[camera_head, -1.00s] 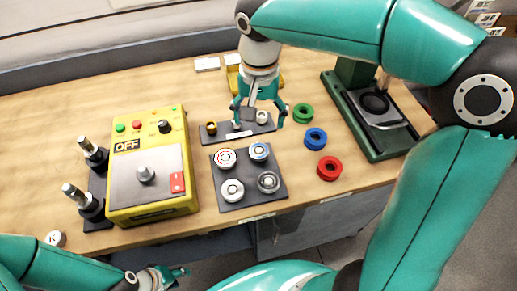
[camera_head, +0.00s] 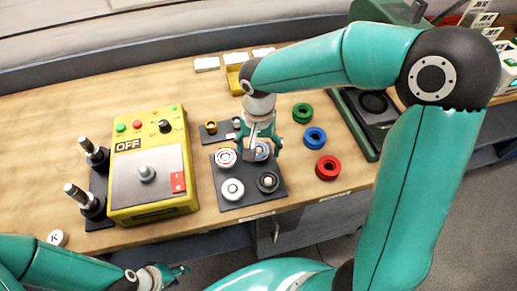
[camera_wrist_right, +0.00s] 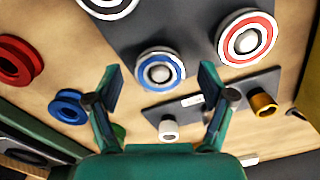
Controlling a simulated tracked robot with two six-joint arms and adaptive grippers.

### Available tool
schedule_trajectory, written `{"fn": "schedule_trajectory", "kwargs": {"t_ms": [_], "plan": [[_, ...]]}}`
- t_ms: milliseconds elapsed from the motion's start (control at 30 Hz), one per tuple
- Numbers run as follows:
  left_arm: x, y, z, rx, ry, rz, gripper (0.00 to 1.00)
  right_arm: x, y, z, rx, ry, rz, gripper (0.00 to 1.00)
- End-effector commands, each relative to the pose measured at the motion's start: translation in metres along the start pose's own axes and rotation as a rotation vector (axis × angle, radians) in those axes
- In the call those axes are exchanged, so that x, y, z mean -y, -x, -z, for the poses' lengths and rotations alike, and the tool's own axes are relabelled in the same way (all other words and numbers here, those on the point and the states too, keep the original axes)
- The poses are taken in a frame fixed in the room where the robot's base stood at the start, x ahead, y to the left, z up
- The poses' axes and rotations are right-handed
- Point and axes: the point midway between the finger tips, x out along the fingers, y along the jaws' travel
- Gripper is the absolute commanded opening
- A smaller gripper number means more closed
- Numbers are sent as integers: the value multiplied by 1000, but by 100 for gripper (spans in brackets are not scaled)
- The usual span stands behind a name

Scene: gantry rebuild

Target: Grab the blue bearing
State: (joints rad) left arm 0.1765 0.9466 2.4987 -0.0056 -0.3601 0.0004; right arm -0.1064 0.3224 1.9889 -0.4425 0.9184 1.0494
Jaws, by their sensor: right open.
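The blue bearing (camera_wrist_right: 160,70), with a blue ring around a metal centre, sits on a dark square plate (camera_wrist_right: 190,20) in the right wrist view. In the head view, the blue bearing (camera_head: 263,151) is partly hidden by my right gripper (camera_head: 260,149) at the plate's back right. My right gripper (camera_wrist_right: 158,73) is open above it; in the wrist view the bearing appears between its two fingertips. I cannot tell any contact. My left gripper (camera_head: 182,271) is low at the bottom left, away from the plate; its jaw opening is unclear.
A red-ringed bearing (camera_head: 226,158), a white one (camera_head: 232,189) and a dark one (camera_head: 268,181) share the plate. Green (camera_head: 302,112), blue (camera_head: 315,138) and red (camera_head: 328,168) rings lie to the right. A yellow control box (camera_head: 150,170) stands left. A small fixture is just behind.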

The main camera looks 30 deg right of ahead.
Motion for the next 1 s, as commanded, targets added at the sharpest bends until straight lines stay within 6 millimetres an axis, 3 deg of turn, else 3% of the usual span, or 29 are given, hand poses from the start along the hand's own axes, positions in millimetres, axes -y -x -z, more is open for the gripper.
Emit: {"fn": "schedule_trajectory", "kwargs": {"t_ms": [133, 533, 1000], "plan": [[0, 0, 0, 0, 0, 0, 40, 0, 0, 0, 0, 0, 0, 80], [0, 0, 0, 0, 0, 0, 40, 0, 0, 0, 0, 0, 0, 13], [0, 0, 0, 0, 0, 0, 40, 1, 11, 1, -2, -1, 2, 13]]}}
